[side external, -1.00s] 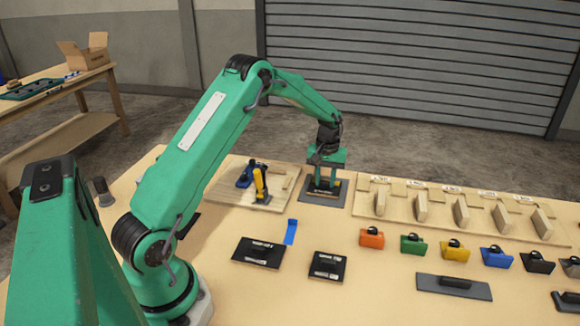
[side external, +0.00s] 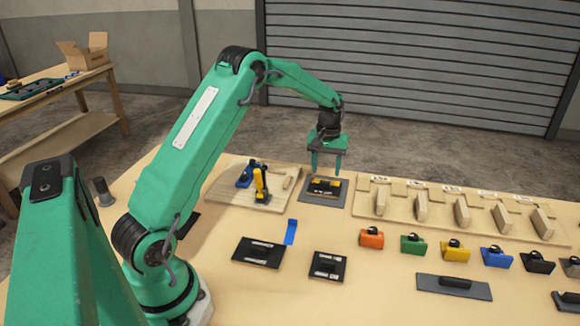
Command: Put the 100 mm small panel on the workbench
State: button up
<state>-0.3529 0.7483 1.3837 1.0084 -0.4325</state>
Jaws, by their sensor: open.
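My gripper (side external: 326,172) is open and empty, its two fingers pointing down just above a grey pad (side external: 338,198). On the pad lies a small black and yellow piece (side external: 327,187), apart from the fingers. Two flat black panels with white labels lie on the table in front: a wider one (side external: 259,252) at left and a smaller, squarer one (side external: 328,265) to its right. I cannot tell from the labels which piece is the 100 mm small panel. The wooden workbench surface (side external: 350,300) carries all of these.
A wooden board (side external: 228,188) with a blue and a yellow clamp stands left of the pad. A wooden rack (side external: 440,225) with several upright blocks is to the right. Several coloured handled blocks and a grey bar (side external: 425,282) lie in front of it. A blue strip (side external: 291,232) lies between.

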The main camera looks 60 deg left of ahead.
aim_at(325, 182)
notch_tip(325, 182, up, 8)
jog(key=shift+f, duration=0.15)
dwell(0.4)
dwell(0.3)
jog(key=s+d+r+m+t, duration=0.3)
jog(key=s+d+r+m, duration=0.1)
jog(key=s+d+r, duration=0.85)
jog(key=s+d+m+t, duration=0.1)
jog(key=s+d+m, duration=0.1)
jog(key=s, duration=0.6)
jog(key=s+d+f+m+t, duration=0.1)
jog(key=s+d+m, duration=0.2)
jog(key=s, duration=0.6)
jog(key=shift+s+d+f+t, duration=0.15)
jog(key=shift+d+f+t, duration=0.15)
jog(key=shift+d, duration=0.55)
